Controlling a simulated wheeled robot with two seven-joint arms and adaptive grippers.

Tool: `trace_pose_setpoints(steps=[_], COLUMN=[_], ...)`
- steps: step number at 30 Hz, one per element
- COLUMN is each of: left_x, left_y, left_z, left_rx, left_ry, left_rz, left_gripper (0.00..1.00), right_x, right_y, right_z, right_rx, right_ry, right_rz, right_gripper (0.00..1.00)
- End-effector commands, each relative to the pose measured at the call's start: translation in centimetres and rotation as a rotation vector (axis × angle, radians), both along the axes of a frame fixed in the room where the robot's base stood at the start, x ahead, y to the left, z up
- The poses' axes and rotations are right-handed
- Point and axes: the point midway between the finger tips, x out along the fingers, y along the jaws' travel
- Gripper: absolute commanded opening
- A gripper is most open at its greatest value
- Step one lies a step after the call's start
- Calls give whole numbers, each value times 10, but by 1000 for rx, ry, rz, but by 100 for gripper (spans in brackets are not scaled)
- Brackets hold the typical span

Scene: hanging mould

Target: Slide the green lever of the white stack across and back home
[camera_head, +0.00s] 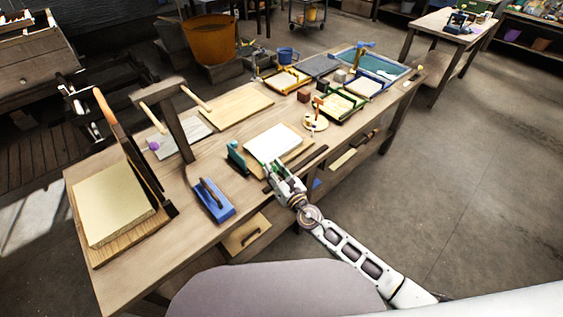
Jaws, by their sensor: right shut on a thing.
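A white stack (273,141), a pale block on a wooden board, lies flat near the middle of the workbench. My right gripper (269,168) is at its near left corner, reached from the lower right. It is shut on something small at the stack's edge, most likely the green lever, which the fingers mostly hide. A teal-green upright piece (236,156) stands just left of the stack, apart from the fingers. My left gripper is not in view.
A blue float with a handle (214,201) lies left of the gripper. A wooden post stand (177,125) and a tilted frame with a pale panel (111,201) stand farther left. Trays (341,104) and small blocks crowd the right end. The bench's front edge is close to my right arm.

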Motion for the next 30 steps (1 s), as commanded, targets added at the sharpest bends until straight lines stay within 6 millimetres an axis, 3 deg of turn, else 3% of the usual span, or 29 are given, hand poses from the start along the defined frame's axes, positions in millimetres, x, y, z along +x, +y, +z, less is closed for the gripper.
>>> trace_pose_setpoints(steps=[15, 16, 21, 30], left_x=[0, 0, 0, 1], left_y=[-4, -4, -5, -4], left_z=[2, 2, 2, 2], left_rx=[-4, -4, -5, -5], left_ry=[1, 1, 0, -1], left_rz=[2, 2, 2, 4], left_gripper=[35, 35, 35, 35], right_x=[-8, -8, -8, -7], right_y=[11, 11, 11, 9], right_z=[1, 1, 0, 0], right_rx=[1, 1, 1, 0], right_ry=[0, 0, 0, 0], right_rz=[4, 5, 4, 1], right_gripper=[0, 27, 48, 49])
